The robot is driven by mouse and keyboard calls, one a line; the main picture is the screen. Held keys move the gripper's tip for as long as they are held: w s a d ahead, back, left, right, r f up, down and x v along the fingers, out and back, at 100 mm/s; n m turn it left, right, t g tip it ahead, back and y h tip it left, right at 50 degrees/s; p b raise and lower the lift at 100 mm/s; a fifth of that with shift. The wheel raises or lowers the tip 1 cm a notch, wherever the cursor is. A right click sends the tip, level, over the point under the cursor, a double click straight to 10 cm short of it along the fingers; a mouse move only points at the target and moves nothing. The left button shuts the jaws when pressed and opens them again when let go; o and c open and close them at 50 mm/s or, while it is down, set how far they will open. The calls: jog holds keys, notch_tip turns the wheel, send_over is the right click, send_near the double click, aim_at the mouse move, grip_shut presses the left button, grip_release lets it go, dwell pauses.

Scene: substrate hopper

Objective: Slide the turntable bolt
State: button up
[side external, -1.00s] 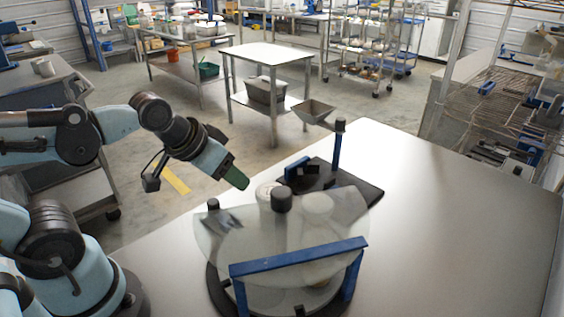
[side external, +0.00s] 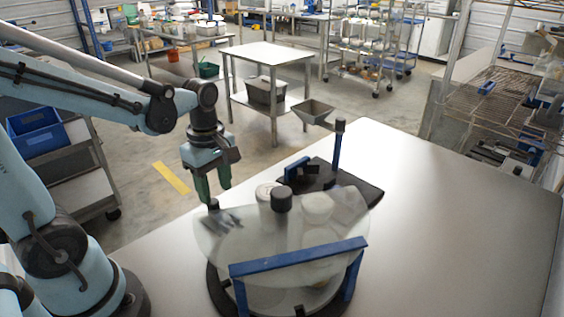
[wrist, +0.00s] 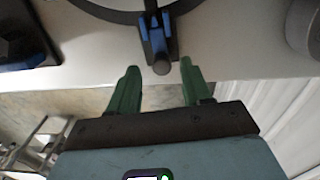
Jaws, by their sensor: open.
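The turntable is a clear round disc (side external: 225,245) on a dark ring base, with a dark central knob (side external: 282,199). At its left edge stands a small dark knob (side external: 213,204), which I take to be the bolt's handle. In the wrist view a grey-topped knob (wrist: 161,67) stands on a dark block with blue guides (wrist: 155,35), beside the dark ring. My gripper (side external: 214,190) points down above the left edge of the disc, green fingers apart and empty. In the wrist view the knob appears between the fingertips (wrist: 159,66); contact cannot be told.
A blue bridge (side external: 300,257) spans the front of the disc. Behind it, a dark plate (side external: 365,192) carries a blue post (side external: 336,150). Pale round containers (side external: 317,207) show at the disc. The table (side external: 450,230) is clear on the right.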

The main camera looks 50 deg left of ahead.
aim_at(213, 201)
jog(key=shift+a, duration=0.5)
jog(key=shift+a+f, duration=0.2)
jog(key=shift+f, duration=0.55)
jog(key=shift+a+f, duration=0.15)
jog(key=shift+f, duration=0.6)
jog(key=shift+s+f, duration=0.1)
jog(key=shift+f, duration=0.9)
jog(key=c, duration=0.7)
